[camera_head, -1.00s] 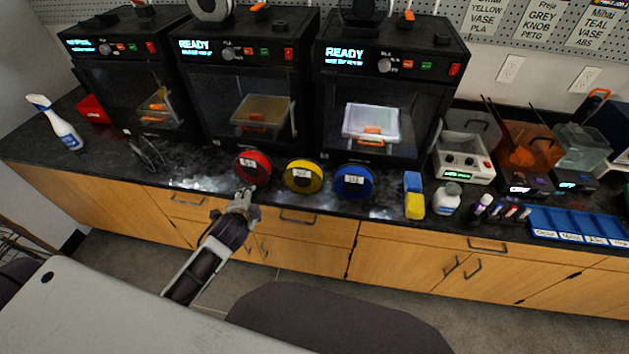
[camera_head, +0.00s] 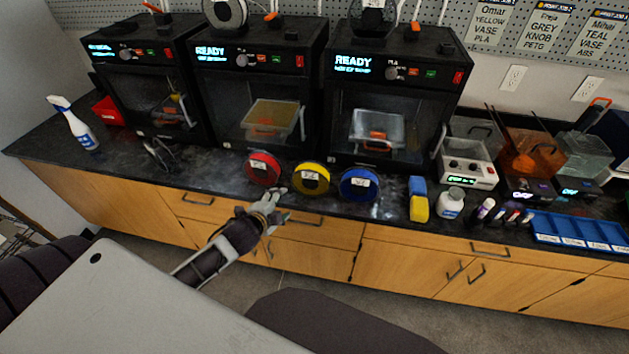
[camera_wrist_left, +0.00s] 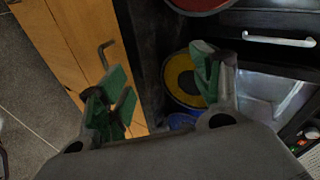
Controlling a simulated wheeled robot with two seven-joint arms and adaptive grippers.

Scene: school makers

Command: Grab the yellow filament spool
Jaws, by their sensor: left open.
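The yellow filament spool (camera_head: 311,178) lies on the black counter between a red spool (camera_head: 263,168) and a blue spool (camera_head: 358,184). My left gripper (camera_head: 279,199) is at the counter's front edge, a little in front of and between the red and yellow spools. In the left wrist view the open, empty left gripper (camera_wrist_left: 158,92) has the yellow spool (camera_wrist_left: 186,78) ahead, partly hidden behind its right finger. The red spool (camera_wrist_left: 200,4) shows at the top and part of the blue spool (camera_wrist_left: 181,121) below. My right gripper is not in view.
Several black 3D printers (camera_head: 259,90) stand close behind the spools. A blue and yellow block (camera_head: 418,199), a white bottle (camera_head: 450,203) and a blue tray (camera_head: 575,231) sit to the right. A grey table (camera_head: 130,300) and a dark chair (camera_head: 330,325) are in the foreground.

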